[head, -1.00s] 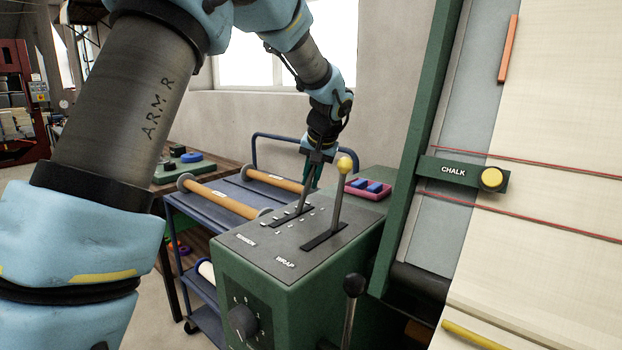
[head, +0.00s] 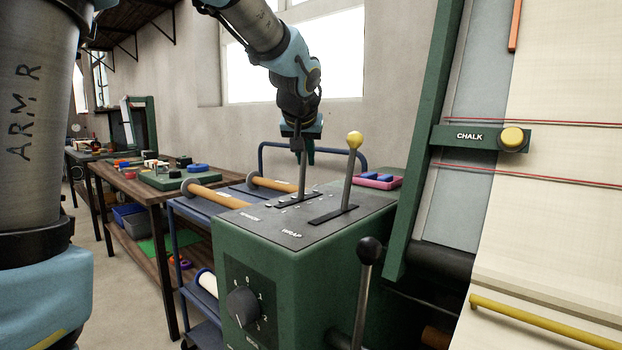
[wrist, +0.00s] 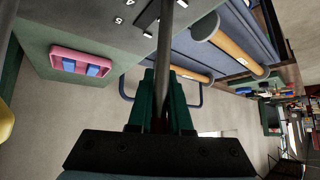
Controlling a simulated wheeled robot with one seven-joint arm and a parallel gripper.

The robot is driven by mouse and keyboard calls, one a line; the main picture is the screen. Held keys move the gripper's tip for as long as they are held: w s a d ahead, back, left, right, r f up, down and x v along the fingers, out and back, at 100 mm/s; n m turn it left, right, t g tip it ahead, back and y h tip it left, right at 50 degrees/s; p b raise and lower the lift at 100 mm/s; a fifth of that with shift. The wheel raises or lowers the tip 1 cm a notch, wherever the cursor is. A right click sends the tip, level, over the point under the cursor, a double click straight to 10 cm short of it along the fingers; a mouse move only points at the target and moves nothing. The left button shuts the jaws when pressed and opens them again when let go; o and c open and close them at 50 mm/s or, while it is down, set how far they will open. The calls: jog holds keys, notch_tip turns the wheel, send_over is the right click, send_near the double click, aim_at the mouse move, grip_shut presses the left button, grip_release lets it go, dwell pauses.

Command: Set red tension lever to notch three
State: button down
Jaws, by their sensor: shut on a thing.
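The tension lever (head: 302,178) is a grey metal rod standing in the left slot of a green console (head: 290,250), by the label TENSION. My gripper (head: 302,152) is at its upper end. In the wrist view, the rod (wrist: 166,45) runs between my green fingers (wrist: 162,85), which are shut on it. White number plates (wrist: 118,20) lie beside the slot in the wrist view. I cannot tell which notch the lever is at.
A second lever with a yellow knob (head: 354,139) stands close on the right, by the label WRAP. A black-knobbed lever (head: 369,250) and a dial (head: 243,306) are at the front. A pink tray (head: 376,181) lies behind. A blue cart (head: 180,240) with rollers stands left.

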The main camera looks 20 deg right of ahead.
jog(key=shift+s+a+r+t+h+b, duration=0.1)
jog(key=shift+a+r+t+h+b, duration=0.2)
jog(key=shift+a+r+h+b, duration=0.4)
jog(key=shift+d+f, duration=0.15)
jog(key=shift+f, duration=0.05)
jog(key=c, duration=1.1)
grip_release()
jog(key=shift+o, duration=1.3)
jog(key=shift+s+f+y, duration=0.1)
jog(key=shift+f+y, duration=0.1)
jog(key=shift+y, duration=0.1)
jog(key=shift+s, duration=0.1)
jog(key=v, duration=1)
jog(key=shift+a+r+b, duration=0.25)
jog(key=shift+r+b, duration=0.05)
jog(key=shift+s, duration=0.15)
